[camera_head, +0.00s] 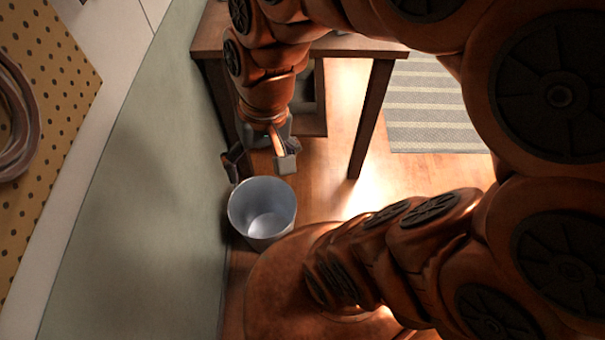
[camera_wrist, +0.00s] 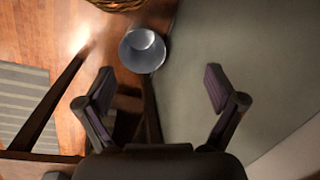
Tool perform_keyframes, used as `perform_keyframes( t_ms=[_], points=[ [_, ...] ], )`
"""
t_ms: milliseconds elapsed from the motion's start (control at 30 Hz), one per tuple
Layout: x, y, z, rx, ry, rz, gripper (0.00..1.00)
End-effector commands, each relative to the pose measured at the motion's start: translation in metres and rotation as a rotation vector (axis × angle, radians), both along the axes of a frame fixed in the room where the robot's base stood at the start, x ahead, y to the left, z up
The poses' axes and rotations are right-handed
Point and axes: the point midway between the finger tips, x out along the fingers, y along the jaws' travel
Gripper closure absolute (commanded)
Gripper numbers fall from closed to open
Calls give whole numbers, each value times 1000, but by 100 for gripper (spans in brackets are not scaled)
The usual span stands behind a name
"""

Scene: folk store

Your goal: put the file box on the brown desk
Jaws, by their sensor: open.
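A brown wooden desk (camera_head: 362,46) stands at the top of the head view, mostly hidden behind my arm. Its legs and edge also show at the left of the wrist view (camera_wrist: 52,108). My gripper (camera_head: 260,161) points down beside the desk, with its fingers spread and nothing between them. In the wrist view the open fingers (camera_wrist: 159,88) stand wide apart, above the floor and wall. I cannot make out a file box in either view. A dark shape (camera_head: 309,95) under the desk is partly hidden by my arm, and I cannot tell what it is.
A round, empty grey-white bin (camera_head: 262,210) stands on the wooden floor just below my gripper, close to the green wall (camera_head: 150,190). A striped rug (camera_head: 425,105) lies right of the desk. A dotted yellow board (camera_head: 45,95) is at far left.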

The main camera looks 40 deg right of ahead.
Motion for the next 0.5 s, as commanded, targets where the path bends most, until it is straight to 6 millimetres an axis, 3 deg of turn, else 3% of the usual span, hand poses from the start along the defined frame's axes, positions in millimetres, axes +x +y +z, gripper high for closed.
perform_keyframes(
  t_ms=[100, 200, 500],
  points=[
    [-42, -19, -9, -96, 56, 154, 7],
    [-60, -31, -12, -139, 86, 224, 7],
    [-67, -36, -13, -157, 99, 255, 7]
  ],
)
